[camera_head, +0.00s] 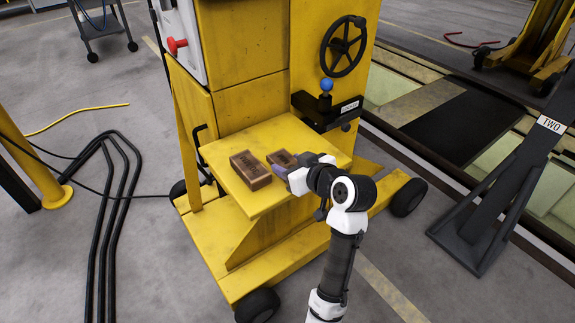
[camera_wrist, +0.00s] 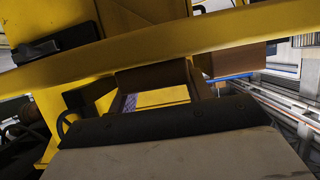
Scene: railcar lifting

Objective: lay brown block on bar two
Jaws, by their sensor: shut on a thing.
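My gripper (camera_head: 284,173) is at the yellow shelf of the yellow machine, shut on a brown block (camera_head: 282,158) at the shelf's middle. The gripper partly hides this block. I cannot tell whether it still touches the shelf. A second brown block (camera_head: 250,170) lies on the shelf just to the left. In the wrist view, brown surfaces (camera_wrist: 152,76) show ahead of the gripper, with the yellow shelf edge across the picture. A dark metal stand (camera_head: 478,222) with a sloping bar and a white label TWO (camera_head: 550,124) stands at the right.
The yellow shelf (camera_head: 228,183) belongs to a wheeled yellow machine (camera_head: 240,60) with a black handwheel (camera_head: 343,46) and a blue-knobbed lever (camera_head: 326,87). A rail pit (camera_head: 430,110) runs behind the stand.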

